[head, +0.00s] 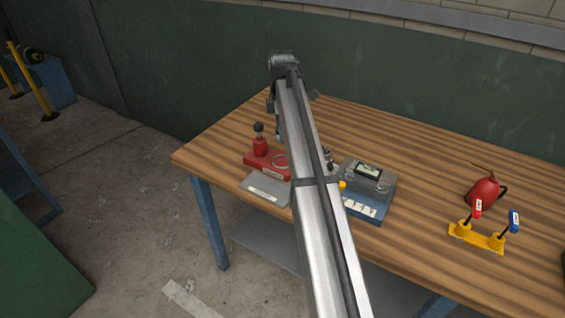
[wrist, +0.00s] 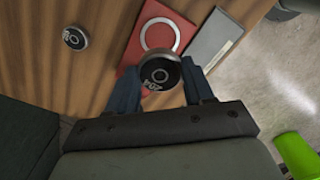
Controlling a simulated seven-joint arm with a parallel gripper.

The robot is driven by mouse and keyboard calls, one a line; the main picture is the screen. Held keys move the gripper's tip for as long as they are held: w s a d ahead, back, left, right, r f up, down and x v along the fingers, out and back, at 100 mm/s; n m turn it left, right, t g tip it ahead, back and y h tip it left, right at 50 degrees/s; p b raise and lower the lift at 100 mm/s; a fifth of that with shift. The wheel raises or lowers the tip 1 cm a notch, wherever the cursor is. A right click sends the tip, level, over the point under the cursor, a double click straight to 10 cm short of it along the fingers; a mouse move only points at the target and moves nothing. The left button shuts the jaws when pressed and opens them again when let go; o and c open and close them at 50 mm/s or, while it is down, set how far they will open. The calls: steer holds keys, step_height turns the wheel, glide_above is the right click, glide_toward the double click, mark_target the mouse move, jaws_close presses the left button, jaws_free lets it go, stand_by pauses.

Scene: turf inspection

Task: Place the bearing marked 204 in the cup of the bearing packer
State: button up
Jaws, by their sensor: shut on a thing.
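In the wrist view, my gripper (wrist: 160,84) is shut on a round dark bearing (wrist: 160,71) with a pale rim. Its white marking is blurred but looks like 204. The bearing packer has a red base (wrist: 131,52) with a pale ring-shaped cup (wrist: 146,37); the held bearing overlaps its near side in the picture. I cannot tell how high the bearing is above the base. In the head view, the red packer (head: 260,148) has a post with a black knob, and its ring shows to the right. My arm hides the gripper there.
Another small round marked part (wrist: 75,38) lies on the wooden table (head: 425,160), left of the packer in the wrist view. A grey plate (head: 265,188) lies beside the packer. A blue-fronted box (head: 366,206), a red oiler (head: 482,191) and a yellow stand (head: 476,238) stand further right.

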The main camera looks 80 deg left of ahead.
mark_target(282, 162)
steer(key=shift+n, duration=0.5)
steer(key=shift+f, duration=5)
steer(key=shift+d+f, duration=0.1)
steer(key=shift+f, duration=0.3)
